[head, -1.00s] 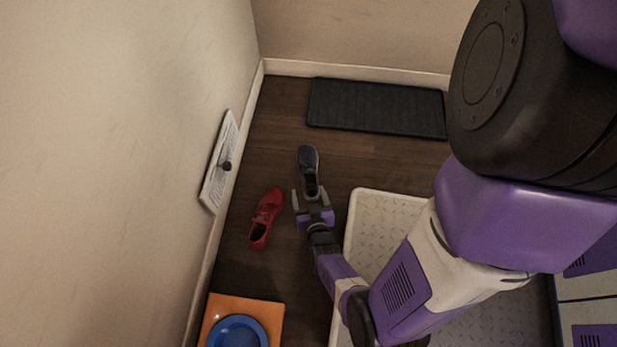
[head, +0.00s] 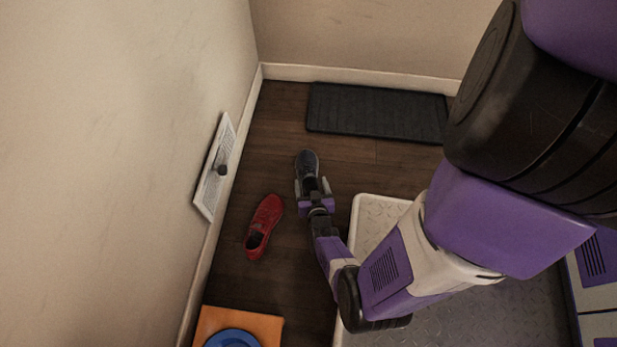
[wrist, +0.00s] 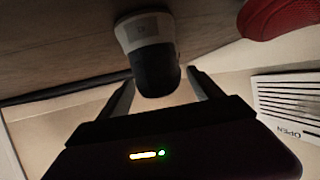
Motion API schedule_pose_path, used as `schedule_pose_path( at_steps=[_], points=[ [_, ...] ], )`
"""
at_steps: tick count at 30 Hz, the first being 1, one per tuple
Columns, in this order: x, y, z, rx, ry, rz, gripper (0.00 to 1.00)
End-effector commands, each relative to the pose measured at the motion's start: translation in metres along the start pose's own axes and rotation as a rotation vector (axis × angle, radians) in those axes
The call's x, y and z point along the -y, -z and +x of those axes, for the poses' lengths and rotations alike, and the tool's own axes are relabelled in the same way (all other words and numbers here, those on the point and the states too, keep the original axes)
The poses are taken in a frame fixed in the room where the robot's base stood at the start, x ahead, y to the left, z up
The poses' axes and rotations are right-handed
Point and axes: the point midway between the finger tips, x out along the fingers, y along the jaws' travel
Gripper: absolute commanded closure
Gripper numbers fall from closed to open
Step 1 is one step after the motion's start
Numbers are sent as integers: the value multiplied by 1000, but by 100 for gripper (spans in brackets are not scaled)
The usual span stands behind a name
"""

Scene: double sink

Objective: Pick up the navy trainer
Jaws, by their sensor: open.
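The navy trainer (head: 307,163) lies on the wooden floor in the head view, its toe pointing toward the back wall. My gripper (head: 311,186) is open at its near end, with one finger on each side of it. In the wrist view the trainer (wrist: 155,62) shows a pale sole edge and dark upper, and its end sits between the open fingertips of my gripper (wrist: 158,82). I cannot tell whether either finger touches it. The part of the trainer nearest the gripper is partly hidden in the head view.
A red shoe (head: 264,226) lies left of my gripper. A black mat (head: 376,112) lies by the back wall. A wall vent (head: 214,168) is at left. An orange mat (head: 268,328) with a blue bowl (head: 232,338) is at lower left. My base is at right.

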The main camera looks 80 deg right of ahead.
Motion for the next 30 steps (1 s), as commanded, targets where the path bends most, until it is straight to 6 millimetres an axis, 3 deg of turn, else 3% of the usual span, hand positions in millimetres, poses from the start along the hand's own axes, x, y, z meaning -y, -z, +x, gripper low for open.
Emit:
schedule_pose_path(
  at_steps=[4,15,25,30],
  points=[
    [0,0,0,0,0,0,29],
    [0,0,-1,0,1,0,100],
    [1,4,-1,-3,1,-1,100],
    [1,15,-6,-4,2,-1,100]
  ],
)
